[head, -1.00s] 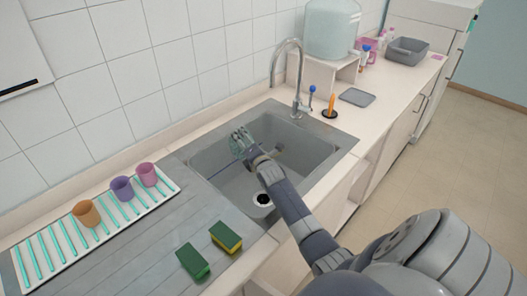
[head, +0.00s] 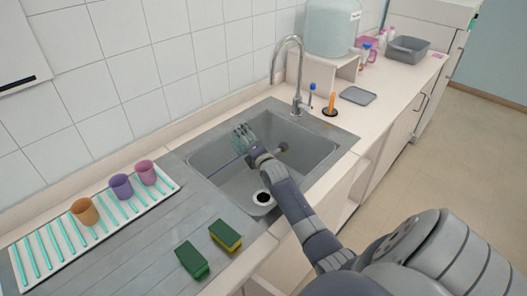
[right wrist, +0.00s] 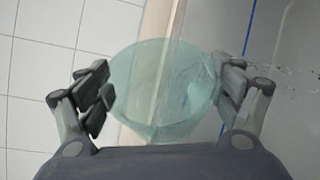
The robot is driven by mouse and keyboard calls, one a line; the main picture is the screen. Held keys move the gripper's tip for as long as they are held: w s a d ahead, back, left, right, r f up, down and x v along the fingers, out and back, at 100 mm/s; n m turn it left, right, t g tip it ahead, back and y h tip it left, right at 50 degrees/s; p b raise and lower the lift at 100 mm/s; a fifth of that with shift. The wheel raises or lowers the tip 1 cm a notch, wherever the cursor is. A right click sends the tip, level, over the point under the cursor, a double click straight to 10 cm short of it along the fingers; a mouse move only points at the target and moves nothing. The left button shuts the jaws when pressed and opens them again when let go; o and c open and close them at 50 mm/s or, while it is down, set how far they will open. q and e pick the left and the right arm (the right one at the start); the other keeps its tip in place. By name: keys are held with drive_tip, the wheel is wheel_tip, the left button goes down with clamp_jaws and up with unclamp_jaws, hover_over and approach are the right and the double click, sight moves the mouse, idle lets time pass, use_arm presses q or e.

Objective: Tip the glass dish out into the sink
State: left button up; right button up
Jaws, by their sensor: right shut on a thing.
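The glass dish (right wrist: 165,90) is round, pale green and see-through. In the right wrist view it sits between the two fingers of my right gripper (right wrist: 168,92), which is shut on it at both sides. In the head view, my right gripper (head: 246,141) holds the dish (head: 240,134) over the left back part of the sink (head: 216,184). The dish looks tilted. Small pale specks, like drops, show to the right of the dish in the right wrist view. Any contents cannot be made out. My left gripper is out of view.
The faucet (head: 297,75) stands behind the sink. Left are a drying rack (head: 40,262) with orange, purple and pink cups, and two sponges (head: 192,260). A large water container (head: 331,28), a grey tray (head: 357,96) and a grey bin (head: 407,50) are farther back.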

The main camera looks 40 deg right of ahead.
drive_tip(key=shift+s+d+r+m+b, duration=0.1)
drive_tip(key=shift+d+r+m+b, duration=0.1)
drive_tip(key=shift+m+b, duration=0.35)
drive_tip(key=shift+s+d+t+b, duration=0.25)
drive_tip(key=shift+t+b, duration=0.05)
drive_tip(key=shift+b, duration=0.15)
drive_tip(key=shift+s+d+m+b, duration=0.35)
drive_tip(key=shift+m+b, duration=0.2)
drive_tip(key=shift+b, duration=0.25)
drive_tip(key=shift+d+r+t, duration=0.1)
drive_tip(key=shift+t, duration=0.2)
drive_tip(key=shift+r+m, duration=0.15)
drive_tip(key=shift+m, duration=0.15)
drive_tip(key=shift+m+b, duration=0.3)
drive_tip(key=shift+b, duration=0.15)
